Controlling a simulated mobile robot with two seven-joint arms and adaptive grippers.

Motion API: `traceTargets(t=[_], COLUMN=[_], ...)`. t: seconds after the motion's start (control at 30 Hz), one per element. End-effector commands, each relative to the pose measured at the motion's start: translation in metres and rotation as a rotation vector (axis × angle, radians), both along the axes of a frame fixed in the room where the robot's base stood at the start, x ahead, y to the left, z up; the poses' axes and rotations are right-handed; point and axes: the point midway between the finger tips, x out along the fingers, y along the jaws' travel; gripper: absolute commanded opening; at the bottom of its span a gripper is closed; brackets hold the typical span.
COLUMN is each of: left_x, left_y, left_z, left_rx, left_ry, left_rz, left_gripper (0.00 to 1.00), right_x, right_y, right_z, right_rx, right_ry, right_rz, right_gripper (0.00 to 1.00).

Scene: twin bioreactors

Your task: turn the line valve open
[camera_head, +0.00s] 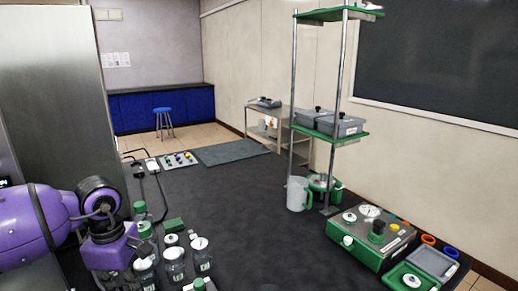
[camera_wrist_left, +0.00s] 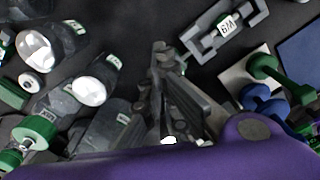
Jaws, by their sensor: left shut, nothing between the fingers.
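I cannot tell for sure which part is the line valve. In the left wrist view, a green handle-like part (camera_wrist_left: 265,66) and blue parts (camera_wrist_left: 262,100) sit by a pale plate at the right. In the head view my purple left arm covers the lower left and mostly hides the gripper. My right gripper is not in view.
Jars with white lids (camera_head: 200,244) and a green-capped bottle (camera_head: 144,230) crowd the area by my left arm. A grey frame marked BW (camera_wrist_left: 227,26) lies above right of my fingers. A green-grey unit (camera_head: 345,246) stands right. The dark middle surface (camera_head: 235,220) is clear.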

Motion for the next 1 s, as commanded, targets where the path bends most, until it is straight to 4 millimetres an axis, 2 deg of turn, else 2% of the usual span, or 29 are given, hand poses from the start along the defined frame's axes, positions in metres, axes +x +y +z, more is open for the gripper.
traceTargets(t=[0.2, 0.33, 0.43, 0.5, 0.6, 0.73, 1.0], left_x=[-0.005, -0.015, -0.017, -0.017, -0.013, -0.012, -0.013], left_y=[-0.001, -0.011, -0.013, -0.012, -0.005, 0.001, 0.001], left_z=[0.000, 0.008, 0.017, 0.020, 0.015, 0.008, -0.010], left_rx=[-0.003, -0.034, -0.044, -0.042, -0.025, -0.002, 0.001], left_ry=[0.010, 0.018, 0.009, 0.004, 0.001, 0.002, 0.008], left_rz=[0.000, 0.016, 0.145, 0.266, 0.407, 0.505, 0.524], left_gripper=[0.00, 0.00, 0.00, 0.00, 0.00, 0.00, 0.00], right_x=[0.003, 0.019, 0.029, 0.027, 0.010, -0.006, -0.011], right_y=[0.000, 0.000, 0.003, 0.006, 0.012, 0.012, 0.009], right_z=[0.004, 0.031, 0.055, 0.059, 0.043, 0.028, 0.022], right_rx=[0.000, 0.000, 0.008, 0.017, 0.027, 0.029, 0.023], right_ry=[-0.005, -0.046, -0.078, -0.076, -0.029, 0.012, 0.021], right_rz=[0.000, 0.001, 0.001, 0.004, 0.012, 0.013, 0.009], right_gripper=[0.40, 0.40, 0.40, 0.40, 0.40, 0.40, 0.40])
